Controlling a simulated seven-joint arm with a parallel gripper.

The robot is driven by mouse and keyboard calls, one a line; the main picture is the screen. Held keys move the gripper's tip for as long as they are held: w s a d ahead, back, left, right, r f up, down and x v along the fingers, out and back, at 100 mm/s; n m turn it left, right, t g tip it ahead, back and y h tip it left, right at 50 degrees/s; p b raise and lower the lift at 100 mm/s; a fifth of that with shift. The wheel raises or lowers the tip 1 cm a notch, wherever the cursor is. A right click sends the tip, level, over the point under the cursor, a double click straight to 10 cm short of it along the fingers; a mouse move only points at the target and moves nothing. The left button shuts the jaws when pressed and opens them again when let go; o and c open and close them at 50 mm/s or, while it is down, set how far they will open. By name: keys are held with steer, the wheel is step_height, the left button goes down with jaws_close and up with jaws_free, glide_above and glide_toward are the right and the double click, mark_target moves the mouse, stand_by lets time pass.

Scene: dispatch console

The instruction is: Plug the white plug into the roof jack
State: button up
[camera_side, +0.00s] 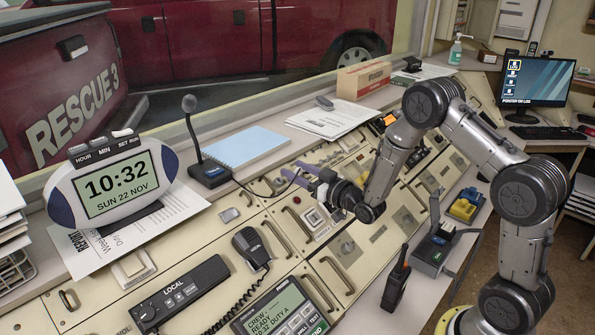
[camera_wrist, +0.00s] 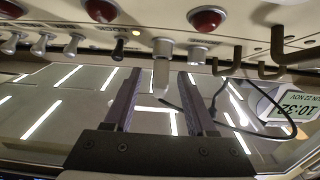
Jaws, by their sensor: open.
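My gripper (camera_side: 296,174) is open over the console, its fingers pointing left in the side view. In the wrist view, a pale, whitish cylinder (camera_wrist: 161,76), which looks like the white plug, sits between the fingertips with a gap on both sides. Its upper end meets or lines up with a grey round fitting (camera_wrist: 163,47) on the panel. I cannot tell whether it is seated there. I read no label that marks the roof jack. The plug is too small to make out in the side view.
Red domes (camera_wrist: 206,20) and small metal toggles (camera_wrist: 73,45) line the panel near the fingers. Dark handles (camera_wrist: 277,45) stick out at the right. A desk microphone (camera_side: 207,172), a clock (camera_side: 113,185) and a blue notepad (camera_side: 245,147) stand behind the console.

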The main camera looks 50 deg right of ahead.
steer(key=s, duration=1.3)
steer(key=shift+s+f, duration=0.15)
steer(key=shift+s, duration=0.25)
steer(key=s+a+r+g+h, duration=0.2)
steer(key=s+r+g, duration=0.2)
steer(key=r+g, duration=0.35)
steer(key=s+a+r+g+y, duration=0.1)
steer(key=s+a+g, duration=0.1)
steer(key=s, duration=0.7)
steer(key=s+a+r+g+y, duration=0.1)
steer(key=s+a+r+g, duration=0.1)
steer(key=s, duration=0.8)
steer(key=shift+s+a+g, duration=0.15)
steer(key=shift+a+g, duration=0.4)
steer(key=shift+a, duration=0.2)
